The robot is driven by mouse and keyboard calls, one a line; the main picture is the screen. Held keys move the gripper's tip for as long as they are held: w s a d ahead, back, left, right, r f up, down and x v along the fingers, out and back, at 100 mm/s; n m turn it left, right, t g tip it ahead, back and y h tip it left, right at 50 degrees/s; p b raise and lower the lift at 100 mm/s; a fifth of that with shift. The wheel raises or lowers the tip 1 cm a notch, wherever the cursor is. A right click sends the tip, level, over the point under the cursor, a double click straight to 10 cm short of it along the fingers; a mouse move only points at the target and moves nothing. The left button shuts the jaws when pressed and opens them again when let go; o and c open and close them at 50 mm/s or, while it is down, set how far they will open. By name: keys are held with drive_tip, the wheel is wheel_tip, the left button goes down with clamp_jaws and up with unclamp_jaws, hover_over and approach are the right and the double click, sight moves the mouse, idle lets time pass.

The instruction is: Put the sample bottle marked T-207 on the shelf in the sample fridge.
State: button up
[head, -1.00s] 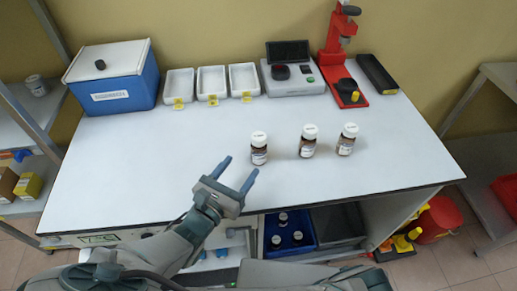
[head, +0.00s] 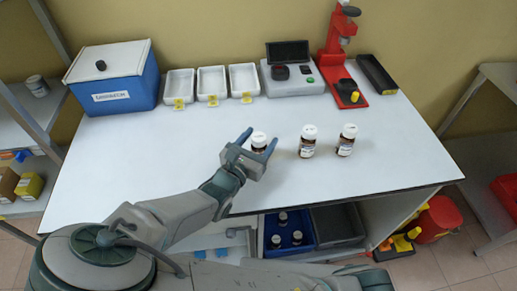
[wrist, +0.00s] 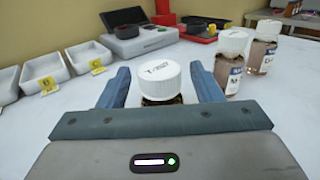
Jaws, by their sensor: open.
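The bottle marked T-207 (wrist: 160,80) has a white cap and brown glass. In the wrist view it stands upright between the two fingers of my gripper (wrist: 163,88), with a gap on each side. The cap lettering looks like T-207, though small. In the head view the same bottle (head: 259,141) is the leftmost of three on the white table, its lower part hidden by my gripper (head: 259,141). My gripper is open around it. No shelf marked as the sample fridge shows clearly; a blue box with a white lid (head: 112,77) stands at the back left, its label unreadable.
Two more brown bottles (head: 307,142) (head: 346,140) stand just right of my gripper. White trays (head: 212,82) with yellow tags, a grey instrument (head: 293,75) and a red press (head: 337,62) line the back. The table's left middle (head: 130,150) is clear.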

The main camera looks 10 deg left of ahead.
drive_tip(key=shift+c, duration=0.3)
drive_tip(key=c, duration=1.1)
drive_tip(key=shift+r, duration=0.2)
